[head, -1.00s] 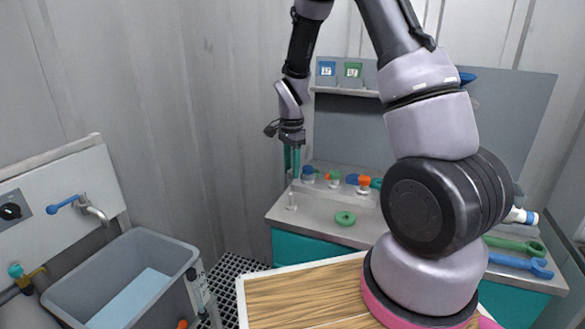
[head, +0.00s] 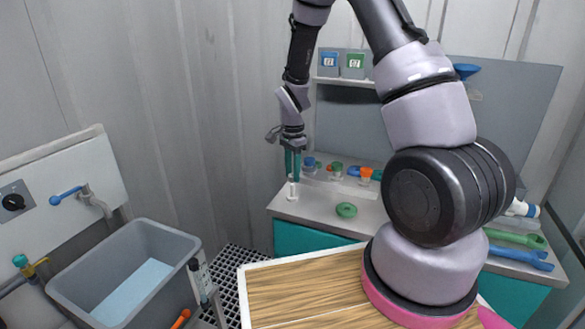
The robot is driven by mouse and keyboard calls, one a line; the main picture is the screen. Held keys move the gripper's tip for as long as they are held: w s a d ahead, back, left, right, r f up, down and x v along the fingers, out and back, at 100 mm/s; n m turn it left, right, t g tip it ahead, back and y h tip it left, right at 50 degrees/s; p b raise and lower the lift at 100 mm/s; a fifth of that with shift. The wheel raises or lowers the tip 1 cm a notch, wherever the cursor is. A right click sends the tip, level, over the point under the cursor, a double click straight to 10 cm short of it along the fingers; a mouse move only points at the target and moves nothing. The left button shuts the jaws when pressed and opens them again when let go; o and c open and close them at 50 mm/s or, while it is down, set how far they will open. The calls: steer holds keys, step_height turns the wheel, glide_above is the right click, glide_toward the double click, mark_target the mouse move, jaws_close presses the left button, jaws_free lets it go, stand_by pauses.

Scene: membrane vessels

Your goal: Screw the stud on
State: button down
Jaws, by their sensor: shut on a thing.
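A small white upright piece (head: 292,191), which looks like the stud, stands at the left end of the grey bench top (head: 318,206). My gripper (head: 293,177) points straight down above the bench, with its teal fingers around the top of this white piece. The fingers are shut on it. Only its lower part shows below the fingertips. At this size I cannot tell whether it is seated in a thread or a base.
A green ring (head: 346,210) lies on the bench to the right. Small jars with blue, green and orange caps (head: 366,173) stand behind it. Green and blue wrenches (head: 520,259) lie at the far right. A grey sink (head: 125,270) is at the left.

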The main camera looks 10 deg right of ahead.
mark_target(292, 183)
steer(key=shift+f, duration=1.9)
steer(key=m, duration=0.5)
steer(key=shift+m, duration=0.4)
steer(key=m, duration=0.5)
steer(key=shift+m, duration=0.3)
steer(key=m, duration=0.8)
steer(key=shift+d+m, duration=0.1)
steer(key=shift+m, duration=0.3)
steer(key=shift+c, duration=2.3)
jaws_free()
